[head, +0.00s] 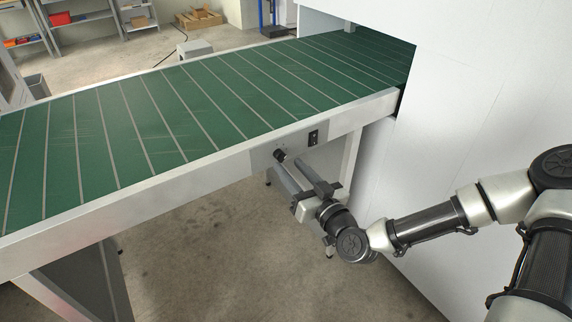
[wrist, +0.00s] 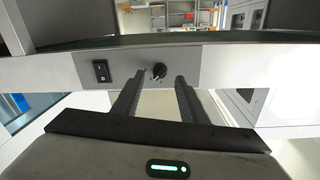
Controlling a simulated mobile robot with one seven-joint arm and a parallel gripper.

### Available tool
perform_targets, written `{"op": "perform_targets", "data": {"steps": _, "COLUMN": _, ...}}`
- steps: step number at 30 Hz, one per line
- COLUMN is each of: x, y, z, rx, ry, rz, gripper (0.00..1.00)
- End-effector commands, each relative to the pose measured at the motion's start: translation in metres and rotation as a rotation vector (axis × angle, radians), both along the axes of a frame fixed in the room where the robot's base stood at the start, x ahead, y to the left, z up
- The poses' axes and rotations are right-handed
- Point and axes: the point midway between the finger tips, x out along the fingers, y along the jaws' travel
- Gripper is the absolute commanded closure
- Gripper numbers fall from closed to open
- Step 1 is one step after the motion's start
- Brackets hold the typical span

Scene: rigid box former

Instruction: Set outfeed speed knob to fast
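The outfeed speed knob (head: 280,154) is a small black round knob on a grey plate on the conveyor's side rail. In the wrist view the knob (wrist: 159,70) appears between my two fingertips, with a gap on each side. My gripper (head: 289,161) is open and empty, its fingers pointing at the plate. In the wrist view my gripper (wrist: 159,77) straddles the knob in the picture; I cannot tell whether the tips reach past its face. The knob's pointer direction and any speed marks are too small to read.
A black rocker switch (head: 313,138) sits on the same plate, close beside the knob; it also shows in the wrist view (wrist: 101,71). The green conveyor belt (head: 190,110) runs above the rail. A large white machine wall (head: 470,120) stands at right, near my arm.

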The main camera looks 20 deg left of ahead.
Motion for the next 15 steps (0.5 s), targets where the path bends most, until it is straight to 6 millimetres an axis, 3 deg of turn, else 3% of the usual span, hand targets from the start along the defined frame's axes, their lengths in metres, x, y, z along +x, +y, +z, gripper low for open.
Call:
{"op": "perform_targets", "data": {"steps": 6, "x": 0.018, "y": 0.020, "z": -0.001, "rx": -0.001, "ry": 0.000, "rz": 0.001, "gripper": 0.61}}
{"op": "perform_targets", "data": {"steps": 15, "x": 0.022, "y": 0.024, "z": 0.000, "rx": -0.001, "ry": 0.001, "rz": 0.000, "gripper": 0.61}}
